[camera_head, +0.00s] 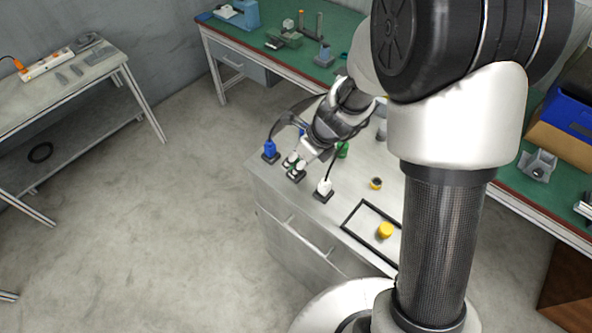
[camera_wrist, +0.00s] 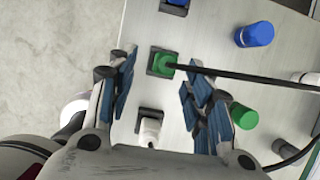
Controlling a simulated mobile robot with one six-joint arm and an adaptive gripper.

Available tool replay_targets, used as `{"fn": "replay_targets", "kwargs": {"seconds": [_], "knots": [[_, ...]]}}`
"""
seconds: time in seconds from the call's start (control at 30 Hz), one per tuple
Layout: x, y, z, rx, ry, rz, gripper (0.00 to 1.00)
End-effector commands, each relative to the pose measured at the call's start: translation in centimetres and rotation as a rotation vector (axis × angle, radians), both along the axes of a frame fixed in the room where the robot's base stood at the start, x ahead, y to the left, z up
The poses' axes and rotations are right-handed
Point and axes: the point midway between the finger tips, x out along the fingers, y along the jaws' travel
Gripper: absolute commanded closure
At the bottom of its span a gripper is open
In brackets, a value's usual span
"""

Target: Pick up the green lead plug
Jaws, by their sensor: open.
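The green lead plug (camera_wrist: 165,64) sits in a dark square holder on the light cabinet top, with a black lead running off to the right in the wrist view. The plug appears beyond or between the fingertips; I cannot tell the height gap. In the head view my gripper (camera_head: 298,163) is low over the cabinet's left edge.
A blue plug (camera_head: 269,148) and a white plug (camera_head: 324,187) stand in holders on either side. A yellow cylinder (camera_head: 386,231) stands inside a black frame (camera_head: 348,220).

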Motion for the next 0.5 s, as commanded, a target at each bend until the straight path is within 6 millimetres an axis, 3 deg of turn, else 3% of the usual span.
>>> {"fn": "replay_targets", "kwargs": {"seconds": [0.33,0.5], "knots": [[1.6,0.6,-4.2,-0.001,0.001,0.002,0.53],[1.9,0.9,-4.8,-0.001,-0.001,0.001,0.53]]}}
